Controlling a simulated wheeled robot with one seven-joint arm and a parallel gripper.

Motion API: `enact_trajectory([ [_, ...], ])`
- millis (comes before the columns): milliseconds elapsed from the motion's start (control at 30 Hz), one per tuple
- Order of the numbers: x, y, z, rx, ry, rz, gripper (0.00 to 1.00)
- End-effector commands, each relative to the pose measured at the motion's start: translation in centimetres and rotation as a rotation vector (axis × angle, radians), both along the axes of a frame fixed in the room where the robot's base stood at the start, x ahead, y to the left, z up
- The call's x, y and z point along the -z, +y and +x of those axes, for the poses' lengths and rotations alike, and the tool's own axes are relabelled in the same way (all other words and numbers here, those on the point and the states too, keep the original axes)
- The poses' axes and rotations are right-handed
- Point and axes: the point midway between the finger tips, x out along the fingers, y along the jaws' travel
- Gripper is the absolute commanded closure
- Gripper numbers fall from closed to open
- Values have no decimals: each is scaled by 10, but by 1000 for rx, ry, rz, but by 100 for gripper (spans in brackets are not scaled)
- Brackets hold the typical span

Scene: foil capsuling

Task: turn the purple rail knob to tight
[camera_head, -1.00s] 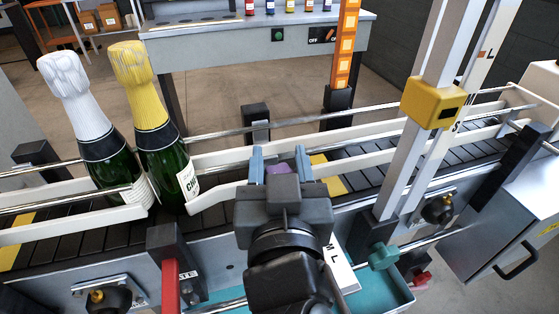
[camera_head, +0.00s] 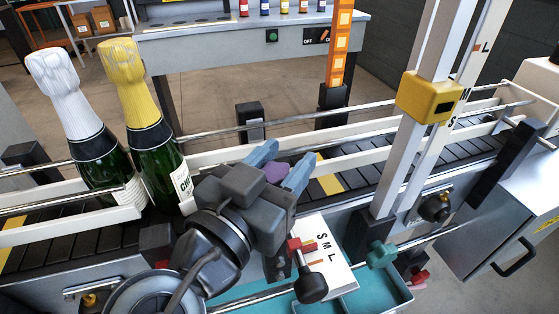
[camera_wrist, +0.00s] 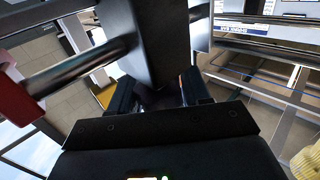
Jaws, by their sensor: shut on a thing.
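The purple rail knob (camera_head: 277,173) shows between the blue fingers of my gripper (camera_head: 283,168) in the head view, at the near side of the conveyor. My gripper is shut on the knob, its body tilted so that the fingers point up and right. In the wrist view the dark fingers (camera_wrist: 160,95) reach to a dark post, and the knob itself is hidden there. Most of the knob's mount is hidden behind my gripper in the head view.
Two bottles, one white-topped (camera_head: 85,125) and one yellow-topped (camera_head: 145,120), stand on the conveyor at left. A yellow block (camera_head: 430,97) sits on a post at right. A white S M L card (camera_head: 322,255) and a teal tray (camera_head: 370,300) lie in front.

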Motion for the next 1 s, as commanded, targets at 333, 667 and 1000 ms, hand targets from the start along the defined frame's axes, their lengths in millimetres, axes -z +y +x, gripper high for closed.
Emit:
enact_trajectory([
  [333, 1, -2, -3, 245, 1, 0, 83],
  [667, 2, -4, -4, 351, 4, 0, 83],
  [1000, 2, -5, -5, 365, 6, -1, 83],
])
